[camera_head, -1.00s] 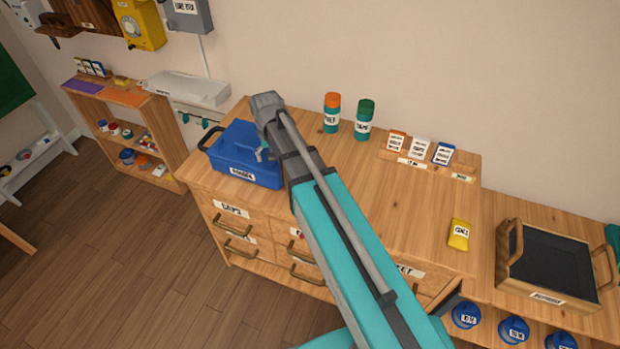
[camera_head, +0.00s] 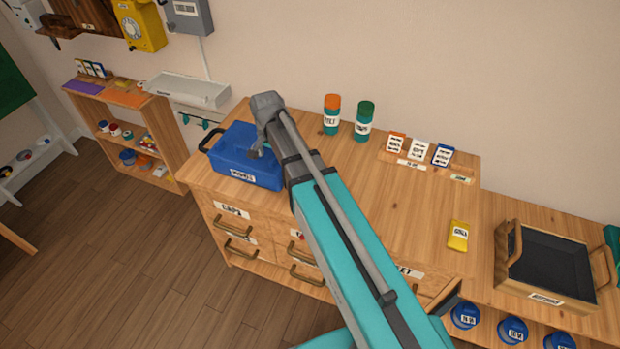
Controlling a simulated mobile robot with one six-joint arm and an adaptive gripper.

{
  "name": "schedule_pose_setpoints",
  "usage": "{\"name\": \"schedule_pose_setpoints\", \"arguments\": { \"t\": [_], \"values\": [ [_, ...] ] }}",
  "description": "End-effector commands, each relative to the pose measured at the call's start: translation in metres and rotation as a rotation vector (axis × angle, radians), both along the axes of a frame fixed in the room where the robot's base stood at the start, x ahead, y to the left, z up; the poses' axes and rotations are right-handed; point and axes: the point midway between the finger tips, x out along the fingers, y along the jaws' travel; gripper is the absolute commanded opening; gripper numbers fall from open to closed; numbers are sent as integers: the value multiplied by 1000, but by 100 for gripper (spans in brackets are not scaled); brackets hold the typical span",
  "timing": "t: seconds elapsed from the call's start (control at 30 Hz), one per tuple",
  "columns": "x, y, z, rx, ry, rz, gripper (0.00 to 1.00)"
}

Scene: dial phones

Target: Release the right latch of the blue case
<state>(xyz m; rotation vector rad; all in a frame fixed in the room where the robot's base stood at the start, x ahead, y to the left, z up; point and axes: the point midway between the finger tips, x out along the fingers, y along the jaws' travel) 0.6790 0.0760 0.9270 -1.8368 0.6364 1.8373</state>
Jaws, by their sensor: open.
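The blue case (camera_head: 240,160) sits on the left end of the wooden cabinet top, with a dark handle on its left and a white label on its front. My gripper (camera_head: 256,152) is at the right part of the case, over its lid. The fingers are small in view and partly hidden by the wrist and arm; I cannot tell whether they touch the case. The right latch is not distinguishable, as my arm covers the right side of the case.
An orange-capped bottle (camera_head: 332,115) and a green-capped bottle (camera_head: 364,121) stand behind my arm. Small labelled boxes (camera_head: 420,149) stand in a holder. A yellow block (camera_head: 458,236) and a dark tray with wooden handles (camera_head: 501,281) are to the right. The cabinet top between is clear.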

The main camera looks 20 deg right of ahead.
Motion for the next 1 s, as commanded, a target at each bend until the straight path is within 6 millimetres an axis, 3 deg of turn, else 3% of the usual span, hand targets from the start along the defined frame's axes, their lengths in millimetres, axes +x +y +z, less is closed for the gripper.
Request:
{"name": "schedule_pose_setpoints", "arguments": {
  "t": [0.03, 1.0],
  "values": [
    [0, 0, 10, 0, 0, 1, 94],
    [0, 0, 90, 0, 0, 4, 94]
  ]
}}
